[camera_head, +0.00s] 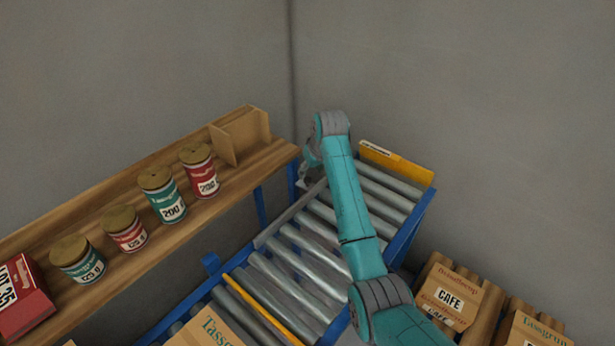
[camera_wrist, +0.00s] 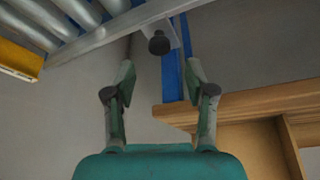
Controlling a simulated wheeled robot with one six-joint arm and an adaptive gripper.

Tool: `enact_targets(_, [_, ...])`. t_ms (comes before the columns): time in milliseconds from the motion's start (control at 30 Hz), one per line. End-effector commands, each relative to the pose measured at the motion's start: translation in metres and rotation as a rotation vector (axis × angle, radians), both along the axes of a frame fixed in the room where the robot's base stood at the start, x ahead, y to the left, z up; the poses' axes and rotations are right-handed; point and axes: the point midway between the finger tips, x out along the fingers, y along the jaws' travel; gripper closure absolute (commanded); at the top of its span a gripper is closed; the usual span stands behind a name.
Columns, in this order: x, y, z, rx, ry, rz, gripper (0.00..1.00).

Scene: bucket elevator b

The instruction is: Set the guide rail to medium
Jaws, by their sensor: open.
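The guide rail (camera_head: 290,214) is a grey metal bar along the left side of the roller conveyor. In the wrist view the rail (camera_wrist: 110,33) runs diagonally across the top, with a dark round knob (camera_wrist: 159,43) on a bracket at its side. My gripper (camera_wrist: 160,72) is open and empty. Its two fingers point at the knob, which appears just beyond and between the fingertips; I cannot tell the gap in depth. In the head view my gripper (camera_head: 309,174) is partly hidden by my arm, at the rail's far end. No position markings are readable.
The conveyor has a blue frame (camera_head: 408,232), a yellow end plate (camera_head: 396,163) and a yellow crossbar (camera_head: 262,309). A wooden shelf (camera_head: 225,195) with several cans stands close at left. Cartons (camera_head: 450,295) sit at lower right. Grey walls close off the back.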

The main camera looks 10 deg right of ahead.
Motion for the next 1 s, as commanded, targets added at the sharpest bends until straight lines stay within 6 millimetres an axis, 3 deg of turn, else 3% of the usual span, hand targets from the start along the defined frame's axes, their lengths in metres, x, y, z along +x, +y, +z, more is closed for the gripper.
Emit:
enact_targets(133, [0.009,0.003,-0.024,0.000,0.003,0.000,0.45])
enact_targets(333, [0.017,0.005,-0.043,-0.001,0.001,0.001,0.45])
enact_targets(733, [0.020,0.005,-0.048,0.000,-0.001,0.001,0.45])
enact_targets(933, [0.020,0.005,-0.048,0.000,-0.001,0.001,0.95])
enact_targets(1000, [0.020,0.005,-0.048,0.000,-0.001,0.001,1.00])
